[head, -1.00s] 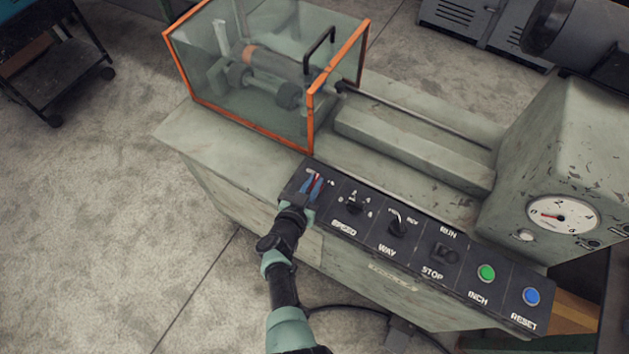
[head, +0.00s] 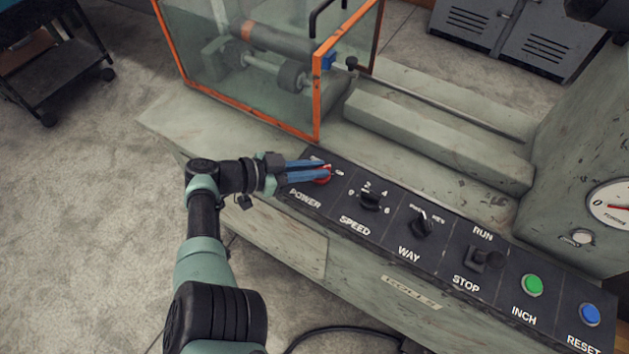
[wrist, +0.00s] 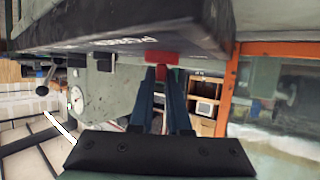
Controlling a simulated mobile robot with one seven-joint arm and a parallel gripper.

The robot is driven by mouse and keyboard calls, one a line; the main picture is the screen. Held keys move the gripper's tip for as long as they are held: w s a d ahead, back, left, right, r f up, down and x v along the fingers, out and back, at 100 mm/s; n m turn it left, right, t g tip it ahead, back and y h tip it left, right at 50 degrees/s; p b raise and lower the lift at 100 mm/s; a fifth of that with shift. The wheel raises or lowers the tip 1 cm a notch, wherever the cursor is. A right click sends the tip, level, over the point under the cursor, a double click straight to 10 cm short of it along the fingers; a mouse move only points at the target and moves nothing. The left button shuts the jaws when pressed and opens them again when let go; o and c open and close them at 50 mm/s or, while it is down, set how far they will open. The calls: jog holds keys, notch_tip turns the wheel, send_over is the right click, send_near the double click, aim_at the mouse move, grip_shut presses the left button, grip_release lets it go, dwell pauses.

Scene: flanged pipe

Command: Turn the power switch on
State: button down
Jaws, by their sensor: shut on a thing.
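The red power switch (head: 323,175) is at the left end of the black control panel (head: 338,208), above the label POWER. My gripper (head: 318,172) reaches it from the left, with its blue fingers lying nearly level over the panel. The fingers are shut on the switch. In the wrist view the red switch (wrist: 162,58) sits at the tips of the two fingers (wrist: 162,75), under the panel's dark face. The fingers partly cover the switch, and I cannot read its on or off position.
Right of the switch are the SPEED knob (head: 370,201), the WAY knob (head: 423,224), the RUN/STOP lever (head: 485,258), a green INCH button (head: 532,285) and a blue RESET button (head: 590,314). An orange-framed glass guard (head: 318,95) stands behind the panel's left end.

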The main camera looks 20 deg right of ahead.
jog(key=b, duration=0.1)
jog(key=m+g+b, duration=0.1)
jog(key=b, duration=0.1)
jog(key=shift+w+f, duration=0.1)
jog(key=shift+f, duration=0.2)
jog(key=shift+d+r+m+g+b, duration=0.1)
jog(key=shift+r+m+g+b, duration=0.2)
jog(key=shift+m+g+b, duration=0.25)
jog(key=c, duration=0.9)
grip_release()
jog(key=shift+b+v, duration=2.8)
jog(key=shift+v, duration=3.7)
